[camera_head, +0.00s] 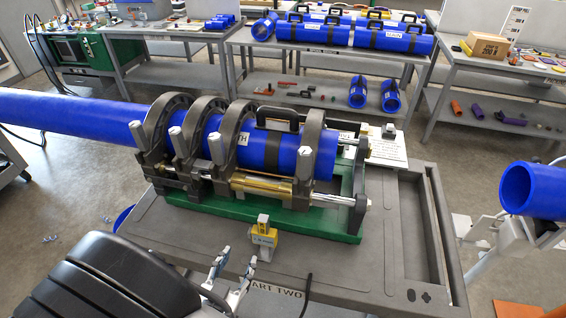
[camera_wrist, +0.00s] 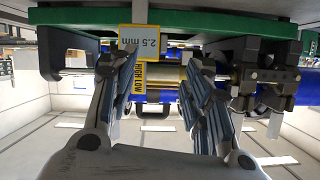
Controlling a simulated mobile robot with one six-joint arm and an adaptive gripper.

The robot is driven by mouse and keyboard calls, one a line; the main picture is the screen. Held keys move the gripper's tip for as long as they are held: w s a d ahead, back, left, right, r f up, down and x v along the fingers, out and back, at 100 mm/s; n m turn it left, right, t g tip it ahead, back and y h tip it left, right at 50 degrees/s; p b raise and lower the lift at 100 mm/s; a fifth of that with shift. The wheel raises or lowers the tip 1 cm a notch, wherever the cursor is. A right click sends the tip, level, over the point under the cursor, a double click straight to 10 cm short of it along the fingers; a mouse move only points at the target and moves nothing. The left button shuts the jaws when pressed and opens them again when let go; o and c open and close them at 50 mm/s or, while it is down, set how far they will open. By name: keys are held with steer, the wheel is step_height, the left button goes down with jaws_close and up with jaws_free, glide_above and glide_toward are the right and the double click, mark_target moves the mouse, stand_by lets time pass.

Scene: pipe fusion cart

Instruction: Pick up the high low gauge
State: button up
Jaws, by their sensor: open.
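The high low gauge (camera_head: 264,237) is a small yellow and grey block standing on the grey cart top, in front of the green base of the clamp machine. In the wrist view, the gauge (camera_wrist: 145,42) shows upside down with "2.5 mm" and "HIGH LOW" labels. My gripper (camera_head: 236,273) is open and empty, just short of the gauge and a little to its left in the head view. In the wrist view, my gripper (camera_wrist: 160,68) has its fingers spread. The gauge lies toward the left finger, whose tip overlaps its edge. I cannot tell whether they touch.
The clamp machine (camera_head: 232,134) holds a long blue pipe (camera_head: 75,115) right behind the gauge. Its green base (camera_head: 290,222) is close by. The cart (camera_head: 385,270) has free room to the right. Another blue pipe (camera_head: 538,190) stands out at the far right.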

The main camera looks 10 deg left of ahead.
mark_target(262, 229)
steer(key=s+d+n+t, duration=0.2)
steer(key=s+d+t, duration=0.1)
steer(key=s+t, duration=0.15)
steer(key=w+b, duration=0.1)
steer(key=w, duration=1)
steer(key=w+d+b, duration=0.1)
steer(key=w, duration=0.4)
steer(key=shift+w+d+r+b, duration=0.1)
steer(key=shift+w+r+b, duration=0.1)
steer(key=shift+r+b, duration=0.15)
steer(key=shift+c, duration=0.6)
jaws_close()
